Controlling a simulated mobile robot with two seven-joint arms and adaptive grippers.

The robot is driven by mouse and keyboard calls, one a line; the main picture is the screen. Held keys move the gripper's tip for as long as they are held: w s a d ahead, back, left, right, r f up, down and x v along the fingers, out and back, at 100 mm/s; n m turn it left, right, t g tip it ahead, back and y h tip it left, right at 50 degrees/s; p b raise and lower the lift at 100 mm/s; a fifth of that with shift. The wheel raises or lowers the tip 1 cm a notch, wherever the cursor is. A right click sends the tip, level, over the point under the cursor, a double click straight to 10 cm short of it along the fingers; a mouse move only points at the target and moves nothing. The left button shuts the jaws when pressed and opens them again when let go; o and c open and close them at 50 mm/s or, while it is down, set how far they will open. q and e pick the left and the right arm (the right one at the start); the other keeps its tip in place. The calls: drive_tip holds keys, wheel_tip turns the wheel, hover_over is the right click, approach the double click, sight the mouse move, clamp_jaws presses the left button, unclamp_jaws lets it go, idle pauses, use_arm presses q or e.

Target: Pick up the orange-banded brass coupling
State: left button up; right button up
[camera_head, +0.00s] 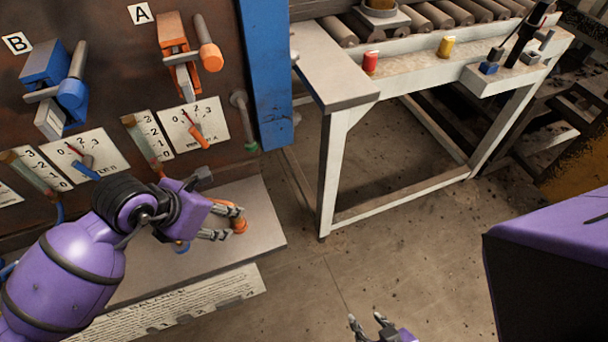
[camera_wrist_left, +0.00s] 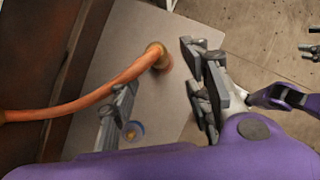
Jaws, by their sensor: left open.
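The orange-banded brass coupling (camera_head: 240,225) rests on a grey shelf (camera_head: 262,232), partly hidden by my left gripper in the head view. In the left wrist view the brass coupling (camera_wrist_left: 156,54) ends an orange hose (camera_wrist_left: 105,92) running left. My left gripper (camera_head: 230,222) is open and empty. In the left wrist view its fingertips (camera_wrist_left: 160,68) stand either side of the coupling's near side; I cannot tell whether they touch it. A blue-banded coupling (camera_wrist_left: 133,130) shows nearer the left finger. My right gripper (camera_head: 366,321) is open and empty over the floor.
A brown panel (camera_head: 105,50) with an orange valve A (camera_head: 172,45), a blue valve B (camera_head: 45,70) and gauges rises behind the shelf. A blue post (camera_head: 265,80) and a roller table (camera_head: 350,85) stand to the right. The floor between is clear.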

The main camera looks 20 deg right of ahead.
use_arm(q)
drive_tip(key=x, duration=0.7)
drive_tip(key=shift+w+d, duration=0.15)
drive_tip(key=shift+w, duration=0.15)
drive_tip(key=shift+c, duration=0.2)
clamp_jaws()
